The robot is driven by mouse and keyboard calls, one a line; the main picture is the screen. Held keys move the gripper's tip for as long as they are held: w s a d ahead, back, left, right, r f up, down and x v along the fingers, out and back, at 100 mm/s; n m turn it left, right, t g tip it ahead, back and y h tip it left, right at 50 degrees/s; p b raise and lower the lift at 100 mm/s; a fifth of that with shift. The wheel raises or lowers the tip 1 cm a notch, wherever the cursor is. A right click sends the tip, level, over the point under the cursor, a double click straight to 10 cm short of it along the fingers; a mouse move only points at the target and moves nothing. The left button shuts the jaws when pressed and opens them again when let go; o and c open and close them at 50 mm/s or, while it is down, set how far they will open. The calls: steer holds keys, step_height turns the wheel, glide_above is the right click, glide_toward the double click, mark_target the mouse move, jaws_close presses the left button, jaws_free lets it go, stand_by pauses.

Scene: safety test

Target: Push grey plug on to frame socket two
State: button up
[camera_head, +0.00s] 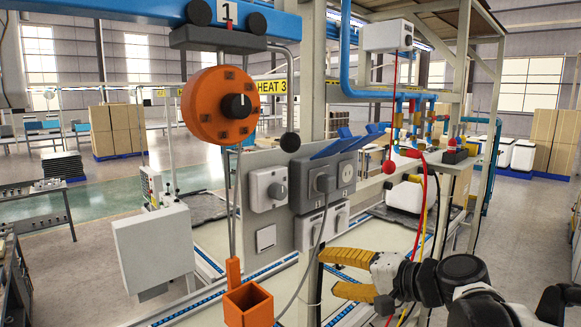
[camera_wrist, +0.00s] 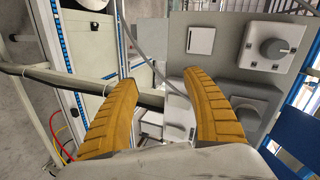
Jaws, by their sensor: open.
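The grey plug (camera_head: 325,182) sits at the left socket of a dark grey double socket box on the frame panel; its exact seating is hard to tell. The right socket (camera_head: 347,173) shows a bare round face under a raised blue lid. Small labels below them are too small to read surely. The plug's grey cable (camera_head: 309,255) hangs down past my gripper (camera_head: 327,272). My gripper is open, below and right of the plug, and apart from it. In the wrist view its yellow fingers (camera_wrist: 160,79) are spread, with a grey cable (camera_wrist: 151,62) showing between and beyond them.
The grey panel (camera_head: 267,220) carries a rotary switch (camera_head: 269,188) and a flat switch (camera_head: 266,238). An orange reel (camera_head: 222,105) hangs left, above an orange box (camera_head: 248,305). Red and yellow cables (camera_head: 424,205) hang near my arm.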

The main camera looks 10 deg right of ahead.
mark_target(332, 185)
steer(key=w+d+r+m+t+y+p, duration=0.1)
steer(key=w+d+r+t+p, duration=0.1)
steer(key=r, duration=0.5)
steer(key=w+d+r+m+t+p, duration=0.1)
steer(key=w+d+r+p, duration=0.2)
steer(key=r, duration=0.5)
steer(key=d+p, duration=0.1)
steer(key=p, duration=0.1)
steer(key=shift+w+d+m+t+y+p, duration=0.25)
steer(key=shift+m+t+y+p, duration=0.05)
steer(key=shift+m+t+y, duration=0.1)
steer(key=shift+r, duration=0.1)
steer(key=shift+b+x, duration=0.35)
steer(key=shift+x, duration=4.15)
jaws_close()
steer(key=shift+s+d+b, duration=0.15)
steer(key=shift+b, duration=0.15)
steer(key=shift+v, duration=2.8)
